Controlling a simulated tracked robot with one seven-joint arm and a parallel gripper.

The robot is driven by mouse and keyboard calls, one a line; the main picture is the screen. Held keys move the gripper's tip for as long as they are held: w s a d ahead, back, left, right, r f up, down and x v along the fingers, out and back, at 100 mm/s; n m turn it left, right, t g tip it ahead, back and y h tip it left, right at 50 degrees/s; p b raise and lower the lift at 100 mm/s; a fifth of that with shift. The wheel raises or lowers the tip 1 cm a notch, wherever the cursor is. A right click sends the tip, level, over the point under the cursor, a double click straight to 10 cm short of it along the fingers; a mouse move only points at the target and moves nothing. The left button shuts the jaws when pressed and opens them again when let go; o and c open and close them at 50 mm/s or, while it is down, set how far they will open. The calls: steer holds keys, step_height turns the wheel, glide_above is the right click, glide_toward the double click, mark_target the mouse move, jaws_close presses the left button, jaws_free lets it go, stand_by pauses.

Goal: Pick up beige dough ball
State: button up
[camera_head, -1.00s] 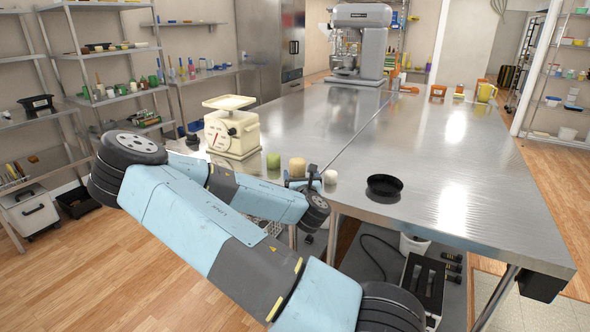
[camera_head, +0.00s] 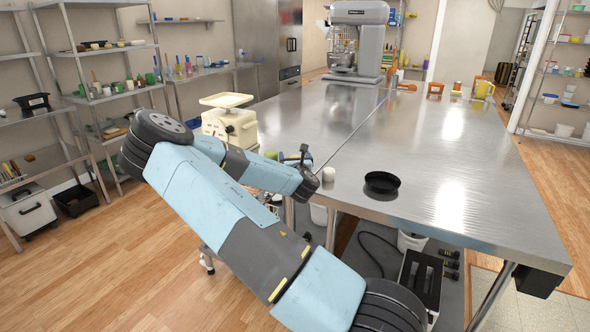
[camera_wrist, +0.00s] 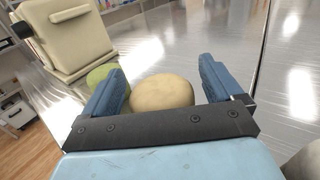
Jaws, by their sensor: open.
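The beige dough ball (camera_wrist: 162,93) sits on the metal table, between the two blue fingers of my gripper (camera_wrist: 165,75) in the wrist view. The fingers are apart, one on each side of it, with a clear gap at the right finger. The left finger looks closer, and I cannot tell whether it touches. In the head view my gripper (camera_head: 302,157) is at the table's near edge, and my arm mostly hides the dough ball.
A green ball (camera_wrist: 101,74) is just behind the left finger. A cream scale (camera_head: 230,127) stands to the left. A whitish ball (camera_head: 328,174) is close on the right, with a black round pan (camera_head: 382,183) beyond it.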

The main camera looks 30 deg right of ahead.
steer(key=shift+w+d, duration=0.1)
steer(key=shift+w, duration=0.2)
steer(key=c, duration=1.1)
steer(key=shift+c, duration=0.2)
